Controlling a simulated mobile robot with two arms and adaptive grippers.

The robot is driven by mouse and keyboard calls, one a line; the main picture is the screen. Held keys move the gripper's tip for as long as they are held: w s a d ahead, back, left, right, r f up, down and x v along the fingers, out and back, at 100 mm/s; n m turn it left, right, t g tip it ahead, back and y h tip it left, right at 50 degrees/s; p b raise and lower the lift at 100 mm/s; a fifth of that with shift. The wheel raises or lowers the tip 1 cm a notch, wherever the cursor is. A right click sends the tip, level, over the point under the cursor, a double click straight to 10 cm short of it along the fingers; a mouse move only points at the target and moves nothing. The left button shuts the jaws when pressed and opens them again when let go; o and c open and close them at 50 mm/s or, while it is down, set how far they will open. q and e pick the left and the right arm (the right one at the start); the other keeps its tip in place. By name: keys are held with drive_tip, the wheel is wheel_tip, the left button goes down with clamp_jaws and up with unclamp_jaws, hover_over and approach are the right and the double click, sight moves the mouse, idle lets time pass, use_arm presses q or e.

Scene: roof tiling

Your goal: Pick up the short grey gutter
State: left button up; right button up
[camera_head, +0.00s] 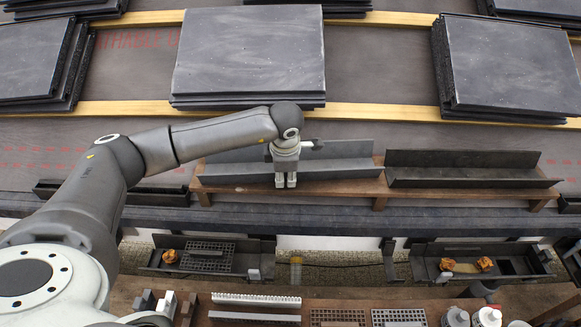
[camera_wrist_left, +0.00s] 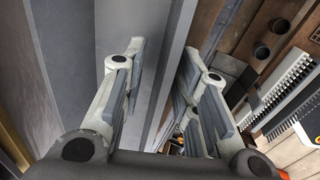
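A grey gutter (camera_head: 340,168) lies on a wooden ledge in the middle of the head view, open side up. A similar, darker gutter (camera_head: 465,174) lies to its right on the same ledge; they look about equally long. My left gripper (camera_head: 286,184) points down over the front part of the left gutter and hides a piece of it. In the left wrist view, its two fingers are apart, with a grey gutter wall (camera_wrist_left: 165,85) showing between them. I cannot tell whether the fingers touch it. My right gripper is not in view.
Stacks of dark slates (camera_head: 250,50) lie behind the gutters on wooden battens (camera_head: 385,111). The wooden ledge (camera_head: 375,191) carries both gutters.

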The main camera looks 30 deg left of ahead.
use_arm(q)
drive_tip(key=shift+r, duration=0.1)
clamp_jaws()
drive_tip(key=shift+r, duration=0.15)
